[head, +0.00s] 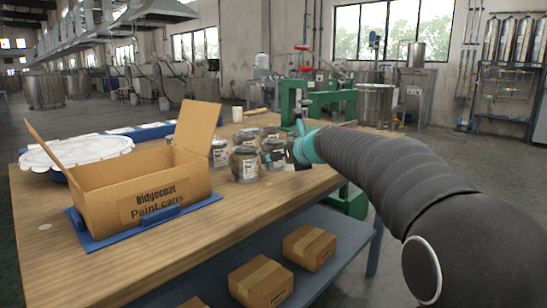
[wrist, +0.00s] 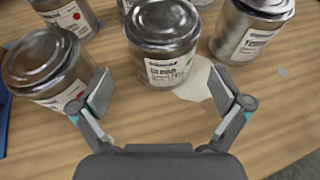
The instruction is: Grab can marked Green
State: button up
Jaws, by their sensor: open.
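Several metal cans with white labels stand upright on the wooden table, and a group of them shows in the head view (head: 245,164). In the wrist view, one can (wrist: 162,45) stands straight ahead between my open fingers; its label print is too blurred to read surely. A second can (wrist: 45,65) stands close by my left finger and a third can (wrist: 252,28) stands behind my right finger. My gripper (wrist: 165,90) is open and empty, with its fingertips just short of the middle can. In the head view my gripper (head: 290,152) is partly hidden among the cans.
An open cardboard box (head: 140,190) marked "Ridgecoat Paint cans" sits on a blue tray (head: 95,240) at the left. A green press (head: 318,98) stands at the table's back. A pale patch (wrist: 196,85) lies by the middle can. Small boxes (head: 260,282) sit on the lower shelf.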

jog(key=shift+x, duration=2.8)
jog(key=shift+d+f, duration=0.1)
jog(key=c, duration=1.5)
jog(key=shift+o, duration=0.2)
